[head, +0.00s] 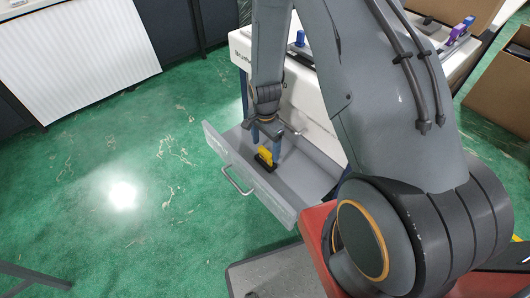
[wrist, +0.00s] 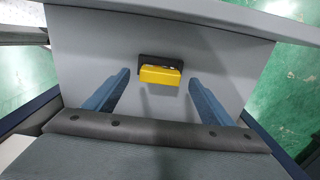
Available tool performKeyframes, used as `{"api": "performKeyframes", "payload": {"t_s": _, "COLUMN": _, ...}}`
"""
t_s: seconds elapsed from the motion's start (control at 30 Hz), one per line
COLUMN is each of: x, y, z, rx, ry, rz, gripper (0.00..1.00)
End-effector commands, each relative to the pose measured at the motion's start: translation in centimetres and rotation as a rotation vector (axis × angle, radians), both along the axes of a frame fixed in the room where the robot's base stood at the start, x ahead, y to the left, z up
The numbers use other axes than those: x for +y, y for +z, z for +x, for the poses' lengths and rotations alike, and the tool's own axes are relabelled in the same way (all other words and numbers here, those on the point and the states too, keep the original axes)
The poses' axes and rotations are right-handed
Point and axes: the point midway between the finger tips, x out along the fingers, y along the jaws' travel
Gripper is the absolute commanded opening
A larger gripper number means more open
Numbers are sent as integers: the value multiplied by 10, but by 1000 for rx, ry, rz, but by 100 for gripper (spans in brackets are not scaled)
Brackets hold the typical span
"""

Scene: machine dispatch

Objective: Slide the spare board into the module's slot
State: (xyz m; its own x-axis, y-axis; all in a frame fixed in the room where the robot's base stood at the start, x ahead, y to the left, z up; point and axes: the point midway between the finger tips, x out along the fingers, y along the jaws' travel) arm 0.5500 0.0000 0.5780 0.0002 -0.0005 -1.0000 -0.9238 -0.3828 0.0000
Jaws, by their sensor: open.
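A yellow block on a black base, likely the spare board (head: 264,158), sits in the open grey drawer (head: 303,207). In the wrist view, the yellow part (wrist: 160,75) lies between and a little beyond the blue fingers. My gripper (head: 266,146) is open and points down into the drawer over the block. In the wrist view, my gripper (wrist: 159,80) shows a clear gap on both sides of the block. The fingers do not visibly touch it. I cannot make out the module's slot; my arm hides part of the white bench.
The white bench (head: 240,42) stands behind the drawer, with a blue-handled item (head: 299,39) on it. Blue and purple items (head: 460,29) are at the upper right. A cardboard box (head: 500,88) stands at the right. The green floor (head: 120,150) at left is clear.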

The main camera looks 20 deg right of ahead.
Motion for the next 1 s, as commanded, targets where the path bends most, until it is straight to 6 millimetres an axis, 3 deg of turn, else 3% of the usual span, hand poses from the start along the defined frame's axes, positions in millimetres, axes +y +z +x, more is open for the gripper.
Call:
{"api": "performKeyframes", "payload": {"t_s": 0.27, "x": 0, "y": 24, "z": 0, "rx": 0, "ry": 0, "rz": 0, "gripper": 76}}
{"api": "performKeyframes", "payload": {"t_s": 0.87, "x": 0, "y": 28, "z": 0, "rx": -1, "ry": 5, "rz": 0, "gripper": 76}}
{"api": "performKeyframes", "payload": {"t_s": 1.0, "x": 0, "y": 52, "z": -4, "rx": -3, "ry": 72, "rz": 0, "gripper": 76}}
